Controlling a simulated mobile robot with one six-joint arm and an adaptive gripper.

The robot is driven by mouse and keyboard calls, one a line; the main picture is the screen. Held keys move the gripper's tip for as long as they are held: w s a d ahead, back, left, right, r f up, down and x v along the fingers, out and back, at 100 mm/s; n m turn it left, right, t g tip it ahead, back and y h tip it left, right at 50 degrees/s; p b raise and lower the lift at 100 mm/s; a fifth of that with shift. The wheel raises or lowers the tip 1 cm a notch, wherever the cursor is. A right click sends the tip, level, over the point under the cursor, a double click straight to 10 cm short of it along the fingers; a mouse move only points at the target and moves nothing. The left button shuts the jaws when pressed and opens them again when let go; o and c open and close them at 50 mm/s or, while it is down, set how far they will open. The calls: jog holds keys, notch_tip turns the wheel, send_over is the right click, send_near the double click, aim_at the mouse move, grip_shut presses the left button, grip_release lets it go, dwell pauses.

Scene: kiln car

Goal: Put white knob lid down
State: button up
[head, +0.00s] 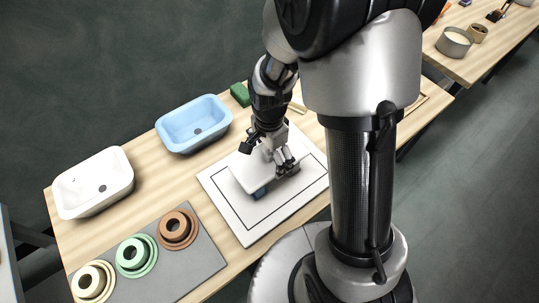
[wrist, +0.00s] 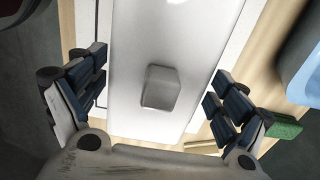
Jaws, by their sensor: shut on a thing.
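The white knob lid (head: 240,178) is a pale slab under my gripper (head: 268,156) in the head view. In the wrist view the lid (wrist: 135,35) fills the middle, with its blocky knob (wrist: 160,88) at the centre. My gripper (wrist: 154,98) is shut on the lid, its dark blue finger pads at either side. The lid is over a white board (head: 247,236) with a black outline.
A light blue basin (head: 193,124) and a white basin (head: 93,182) stand at the back left. A grey mat (head: 190,262) holds cream, green and brown rings at the front left. A green block (head: 240,94) lies behind the board. Bare wood shows between basins and mat.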

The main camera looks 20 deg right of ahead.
jog(key=shift+f+b, duration=0.3)
jog(key=shift+f, duration=0.05)
jog(key=shift+f, duration=0.2)
jog(key=o, duration=1.5)
jog(key=shift+o, duration=0.2)
